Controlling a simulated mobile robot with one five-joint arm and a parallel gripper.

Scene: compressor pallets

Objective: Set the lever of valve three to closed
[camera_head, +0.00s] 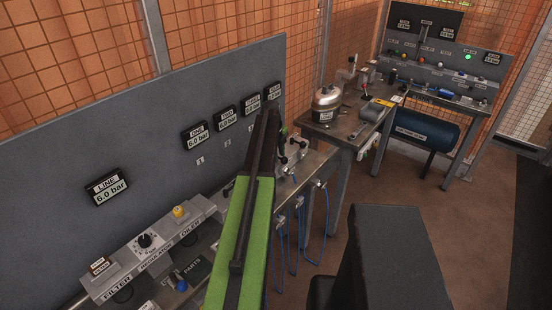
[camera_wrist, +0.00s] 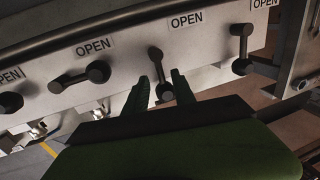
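In the wrist view a row of dark levers runs along a pale panel (camera_wrist: 120,65) with OPEN labels. My gripper (camera_wrist: 162,88) is open, its two dark green fingers reaching up on either side of the third lever from the left (camera_wrist: 157,68). That lever stands nearly upright; its lower end shows between the fingers, and I cannot tell whether they touch it. No valve number is readable there. The second lever (camera_wrist: 80,78) lies nearly level. The rightmost lever (camera_wrist: 241,48) is upright. In the head view my arm hides the gripper and part of the valve row.
Pressure displays hang on the grey board (camera_head: 150,150), one marked LINE (camera_head: 107,187). A filter and regulator unit (camera_head: 145,245) stands at lower left. Blue hoses (camera_head: 298,235) hang below the bench front.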

